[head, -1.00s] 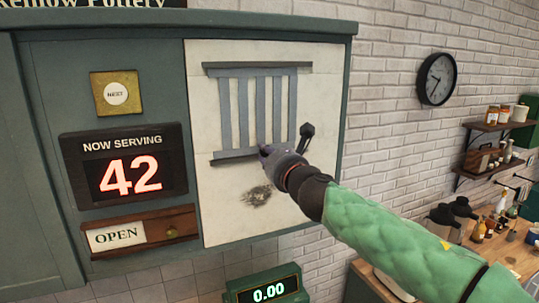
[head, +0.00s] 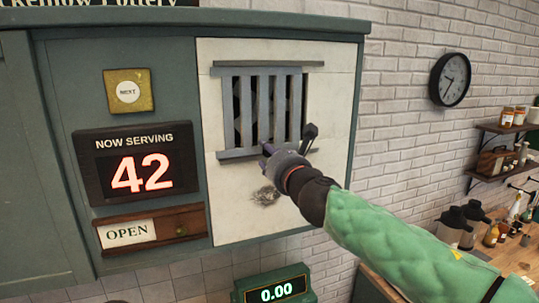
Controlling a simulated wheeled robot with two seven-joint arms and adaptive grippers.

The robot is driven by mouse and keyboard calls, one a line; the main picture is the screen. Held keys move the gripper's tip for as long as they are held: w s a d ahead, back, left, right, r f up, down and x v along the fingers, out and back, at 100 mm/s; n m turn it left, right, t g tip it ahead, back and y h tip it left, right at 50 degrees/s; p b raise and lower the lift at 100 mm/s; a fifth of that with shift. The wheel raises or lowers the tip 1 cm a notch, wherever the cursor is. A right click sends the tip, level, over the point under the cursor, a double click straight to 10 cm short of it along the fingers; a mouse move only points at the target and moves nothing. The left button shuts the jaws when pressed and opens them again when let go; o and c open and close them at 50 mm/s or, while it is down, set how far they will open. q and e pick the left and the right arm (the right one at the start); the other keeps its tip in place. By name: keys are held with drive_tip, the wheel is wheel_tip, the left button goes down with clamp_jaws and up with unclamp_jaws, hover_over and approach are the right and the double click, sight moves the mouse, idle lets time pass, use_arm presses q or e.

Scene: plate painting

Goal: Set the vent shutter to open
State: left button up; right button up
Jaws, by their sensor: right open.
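The vent shutter (head: 247,110) is a set of grey upright slats between an upper rail and a lower rail on a pale panel. Dark openings show between its slats. My right gripper (head: 287,144) is open at the lower right corner of the vent, its fingers spread across the end of the lower rail. It hides that corner, and I cannot tell whether it touches the shutter. My left gripper is out of view.
Left of the vent are a NEXT button (head: 128,92), a NOW SERVING display (head: 137,172) reading 42, and an OPEN sign (head: 128,232). A dark smudge (head: 265,196) marks the panel below. A clock (head: 450,79) and shelves (head: 497,152) are at the right.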

drive_tip(key=v, duration=1.1)
drive_tip(key=shift+s, duration=0.3)
drive_tip(key=shift+a, duration=0.1)
